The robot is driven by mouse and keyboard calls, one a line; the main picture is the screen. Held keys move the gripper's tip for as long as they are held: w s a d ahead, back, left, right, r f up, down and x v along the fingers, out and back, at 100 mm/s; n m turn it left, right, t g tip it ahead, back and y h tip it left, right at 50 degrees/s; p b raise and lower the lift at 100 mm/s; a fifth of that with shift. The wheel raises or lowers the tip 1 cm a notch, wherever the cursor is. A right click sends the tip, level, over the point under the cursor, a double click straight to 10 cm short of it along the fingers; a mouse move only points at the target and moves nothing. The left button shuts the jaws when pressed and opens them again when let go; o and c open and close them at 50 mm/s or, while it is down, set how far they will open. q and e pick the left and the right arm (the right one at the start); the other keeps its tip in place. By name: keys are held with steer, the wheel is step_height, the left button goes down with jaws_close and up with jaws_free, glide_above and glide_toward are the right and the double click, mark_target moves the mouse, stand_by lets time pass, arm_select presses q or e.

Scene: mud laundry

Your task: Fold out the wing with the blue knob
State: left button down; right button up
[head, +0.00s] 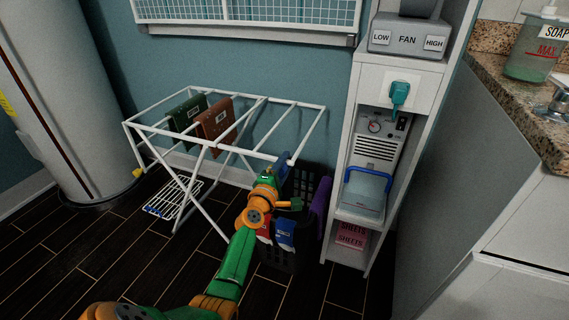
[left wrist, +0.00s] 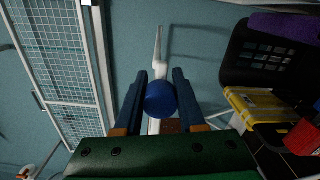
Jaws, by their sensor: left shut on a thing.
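A white drying rack (head: 228,152) stands on the dark floor, with a green cloth (head: 187,113) and a brown cloth (head: 215,120) hung over its bars. My left gripper (head: 284,164) is at the rack's front right corner. In the left wrist view the blue knob (left wrist: 160,99) sits between the two dark blue fingers of that gripper (left wrist: 160,98), which are shut on it. A white bar (left wrist: 157,52) runs away behind the knob. In the head view the gripper hides the knob. My right gripper is in neither view.
A dark basket (head: 310,185) with coloured items stands right beside and below my left gripper. A white shelf unit (head: 340,170) stands to its right. A large pale cylinder (head: 75,110) is at the left. Open floor lies at the front left.

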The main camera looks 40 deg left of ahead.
arm_select(q)
steer(key=shift+r, duration=0.1)
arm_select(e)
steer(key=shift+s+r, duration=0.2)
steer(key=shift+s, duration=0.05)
arm_select(q)
steer(key=shift+a+r, duration=0.1)
steer(key=c, duration=0.5)
jaws_free()
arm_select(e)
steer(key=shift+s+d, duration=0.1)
arm_select(q)
steer(key=shift+s, duration=0.1)
steer(key=p+v, duration=0.2)
steer(key=v, duration=0.5)
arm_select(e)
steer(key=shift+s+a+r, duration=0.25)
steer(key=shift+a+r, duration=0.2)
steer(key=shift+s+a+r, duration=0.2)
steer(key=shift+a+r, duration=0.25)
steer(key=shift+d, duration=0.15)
